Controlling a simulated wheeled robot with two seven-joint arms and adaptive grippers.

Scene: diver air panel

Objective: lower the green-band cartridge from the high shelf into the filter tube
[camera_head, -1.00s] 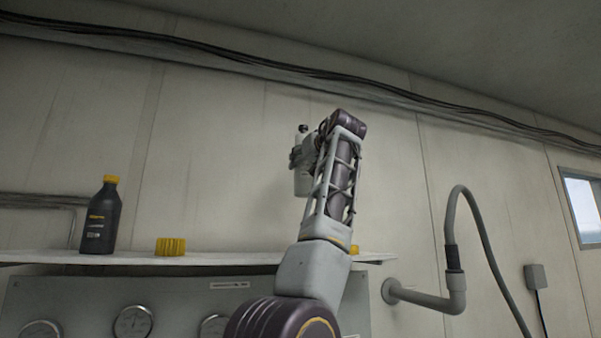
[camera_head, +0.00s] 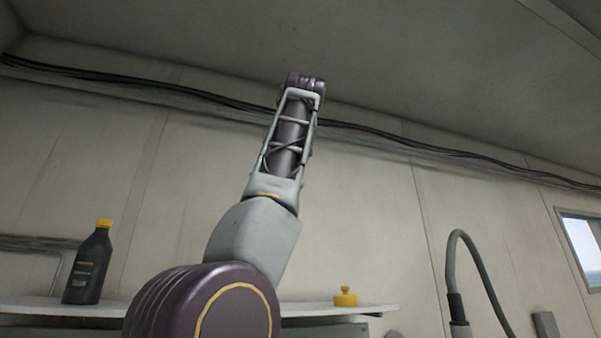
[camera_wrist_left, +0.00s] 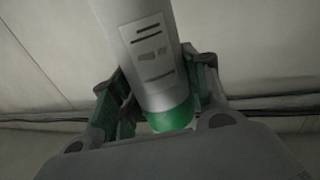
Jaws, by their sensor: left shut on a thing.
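The pale cartridge with a green band (camera_wrist_left: 158,60) shows in the left wrist view, with a printed label on its side and the green band at its lower end. My left gripper (camera_wrist_left: 160,85) is shut around it, a green-padded finger on each side. In the head view my left arm reaches up high in the middle; it hides the gripper and cartridge. The high shelf (camera_head: 318,309) runs along the bottom of the head view, below my forearm. The filter tube is not in view. My right gripper is not in view.
A dark bottle with a yellow cap (camera_head: 88,265) stands on the shelf at left. A small yellow knobbed piece (camera_head: 345,297) sits near its right end. Black cables (camera_head: 400,141) run along the upper wall. A grey hose (camera_head: 470,260) arches at right.

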